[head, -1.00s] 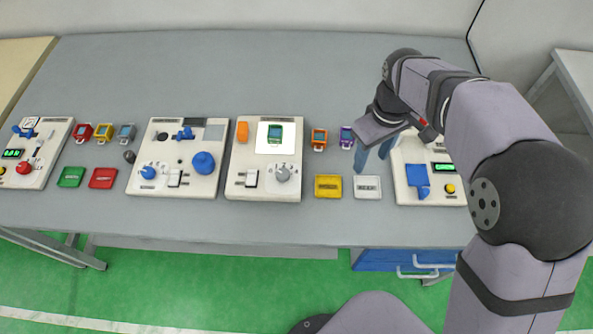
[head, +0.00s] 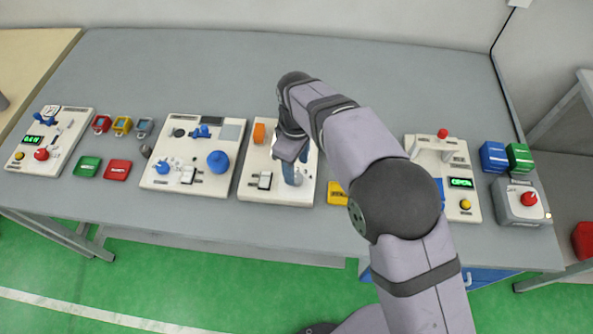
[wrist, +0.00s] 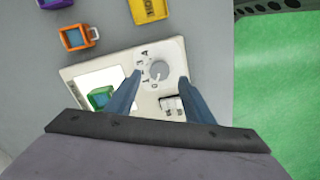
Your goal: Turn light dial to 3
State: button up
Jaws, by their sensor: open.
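The light dial is a round grey knob with small printed marks around it, on a white panel (head: 250,187) with a lit square. In the wrist view the dial (wrist: 159,70) lies between and just ahead of my fingertips, with its marks too small to read surely. My gripper (wrist: 160,77) is open, one blue finger on each side of the dial, and no contact can be made out. In the head view my gripper (head: 292,168) is over the panel's right part and largely hides the dial and the lit square.
A green mask-like piece (wrist: 101,97) sits on the lit square. Other panels stand left (head: 190,189) and right (head: 463,207). The table behind is clear.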

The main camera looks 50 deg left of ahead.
aim_at(297, 177)
jog(key=shift+f+p, duration=0.7)
jog(key=shift+f, duration=1.5)
jog(key=c, duration=1)
